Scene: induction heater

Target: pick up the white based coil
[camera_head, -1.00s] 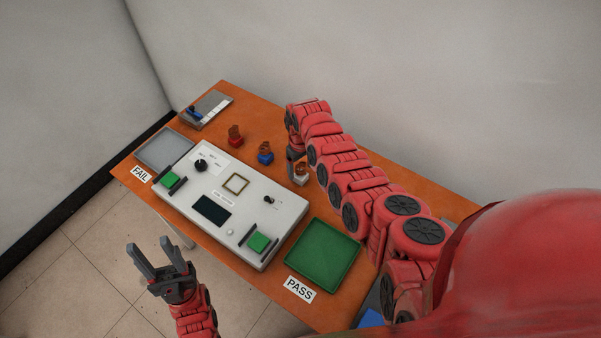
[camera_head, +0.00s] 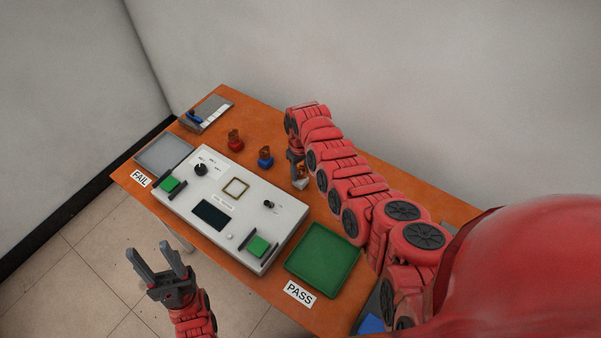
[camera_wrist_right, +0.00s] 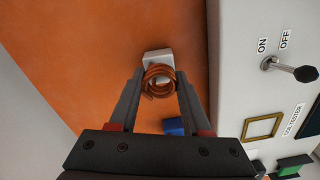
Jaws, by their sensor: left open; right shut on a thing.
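The white based coil (camera_wrist_right: 158,77) is a copper coil on a white block; in the right wrist view it sits between the fingertips of my right gripper (camera_wrist_right: 160,85), which is shut on it. In the head view the white based coil (camera_head: 301,183) is partly hidden by my right gripper (camera_head: 296,170). It is over the orange table, right of the blue based coil (camera_head: 265,157); I cannot tell whether it touches the table. The red based coil (camera_head: 235,140) stands further left. My left gripper (camera_head: 161,255) is open and empty in front of the table.
The coil tester (camera_head: 225,232) with its knob and green buttons fills the table's middle. A green PASS tray (camera_head: 323,287) lies to its right. A grey FAIL tray (camera_head: 165,152) lies to its left. A small grey device (camera_head: 206,113) stands at the back left corner.

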